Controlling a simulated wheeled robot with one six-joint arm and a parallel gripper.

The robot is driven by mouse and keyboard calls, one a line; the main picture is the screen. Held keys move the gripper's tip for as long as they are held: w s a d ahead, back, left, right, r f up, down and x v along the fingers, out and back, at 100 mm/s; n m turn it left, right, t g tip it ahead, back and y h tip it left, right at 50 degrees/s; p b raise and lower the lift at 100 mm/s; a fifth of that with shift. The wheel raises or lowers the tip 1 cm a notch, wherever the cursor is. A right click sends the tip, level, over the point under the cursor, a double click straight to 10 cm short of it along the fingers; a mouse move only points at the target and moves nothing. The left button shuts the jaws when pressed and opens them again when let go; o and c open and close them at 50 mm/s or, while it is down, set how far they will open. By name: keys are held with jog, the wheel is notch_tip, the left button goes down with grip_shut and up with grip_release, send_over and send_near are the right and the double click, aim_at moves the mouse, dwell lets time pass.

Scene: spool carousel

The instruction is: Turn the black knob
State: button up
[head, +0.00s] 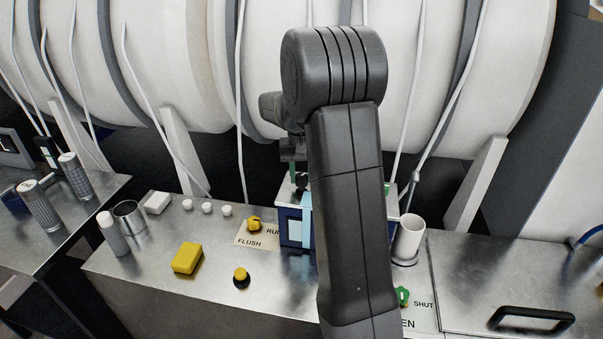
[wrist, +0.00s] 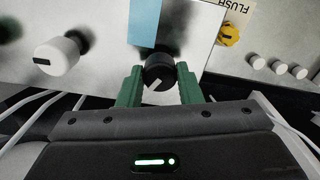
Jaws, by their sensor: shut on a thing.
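The black knob (wrist: 158,72) shows in the wrist view, round and dark with a pale pointer line on its face. It sits next to a light-blue strip (wrist: 144,22) on a pale panel (wrist: 190,25). My gripper (wrist: 158,78) has its green fingers on either side of the knob and is shut on it. In the head view my dark arm covers the knob and most of the gripper. The box (head: 295,228) with the light-blue strip shows partly beside the arm.
A yellow knob (head: 254,224) labelled FLUSH, a yellow block (head: 187,257) and a yellow button (head: 241,274) lie left of my arm. A white cup (head: 409,238) and a green knob (head: 402,296) are at right. Large white spools (head: 220,60) stand behind.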

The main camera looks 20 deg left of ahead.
jog(key=m, duration=0.6)
jog(key=shift+r, duration=0.1)
jog(key=m, duration=0.6)
dwell(0.5)
jog(key=o, duration=1)
notch_tip(320, 180, up, 14)
jog(key=shift+f+b, duration=0.15)
jog(key=shift+b, duration=0.45)
